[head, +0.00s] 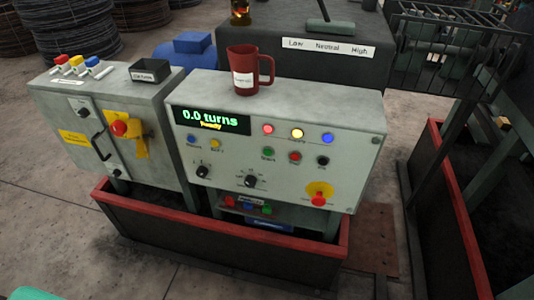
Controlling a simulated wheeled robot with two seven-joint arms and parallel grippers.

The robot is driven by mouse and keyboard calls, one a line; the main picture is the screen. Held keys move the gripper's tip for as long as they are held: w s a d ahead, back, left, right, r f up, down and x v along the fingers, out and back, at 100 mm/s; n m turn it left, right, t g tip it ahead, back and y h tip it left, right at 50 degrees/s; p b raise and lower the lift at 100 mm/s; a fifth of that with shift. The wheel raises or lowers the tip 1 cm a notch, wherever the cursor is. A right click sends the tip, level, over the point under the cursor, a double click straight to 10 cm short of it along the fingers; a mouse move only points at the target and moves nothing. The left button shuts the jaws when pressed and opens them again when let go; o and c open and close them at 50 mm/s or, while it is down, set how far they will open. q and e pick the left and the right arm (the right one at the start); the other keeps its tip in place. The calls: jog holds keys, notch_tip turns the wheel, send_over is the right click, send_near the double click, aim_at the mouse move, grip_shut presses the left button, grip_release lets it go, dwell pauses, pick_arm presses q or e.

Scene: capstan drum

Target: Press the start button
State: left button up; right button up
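The grey control panel (350,165) stands in the middle of the head view. Its display (212,120) reads "0.0 turns" and "Ready". A green button (268,153) sits on the panel face, with a red button (295,157) and a black button (322,160) to its right. The small labels under these buttons are too blurred to read, so I cannot confirm which is marked start. Nothing covers or touches the green button. Neither of my grippers shows in the head view.
A red mug (243,75) stands on the panel top. Lamps (297,133), rotary knobs (251,181) and a red mushroom button on yellow (318,198) share the panel. A grey cabinet (155,100) stands at left. A red-rimmed trough (200,225) surrounds the base.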

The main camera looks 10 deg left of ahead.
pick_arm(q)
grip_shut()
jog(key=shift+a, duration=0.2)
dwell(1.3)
